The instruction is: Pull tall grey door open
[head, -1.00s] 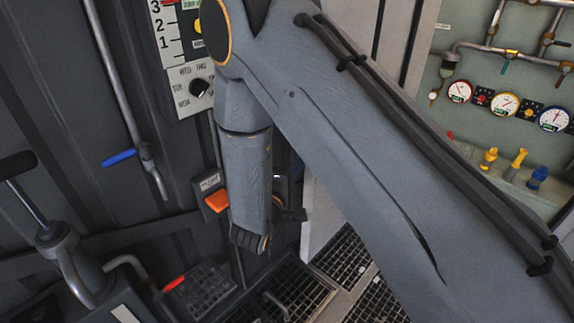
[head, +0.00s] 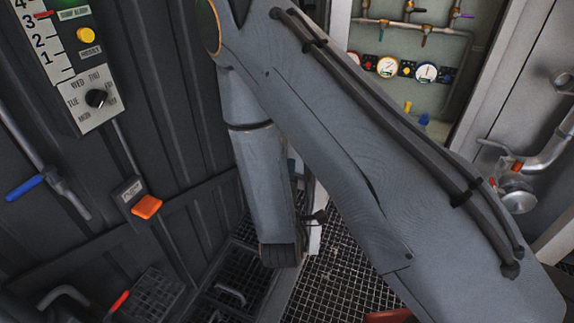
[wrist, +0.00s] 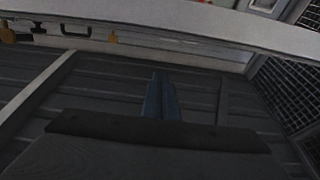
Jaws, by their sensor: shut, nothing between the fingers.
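A tall pale grey panel, likely the tall grey door (head: 340,22), stands behind my arm, left of the gauge recess in the head view. My arm hides most of it, and I see no handle on it. Its lower end shows as a narrow strip beside my wrist. My gripper (wrist: 160,88) shows in the wrist view as two bluish fingers pressed together, with nothing between them. A long pale grey edge crosses the top of that view beyond the fingertips, apart from them. In the head view my arm and wrist hide the fingers.
A dark ribbed wall on the left carries an orange switch (head: 147,207), a dial (head: 96,98) and a blue-handled pipe (head: 25,188). Gauges (head: 388,67) sit in the recess. A grey panel with pipework (head: 535,150) stands at right. Dark grating (head: 330,285) covers the floor.

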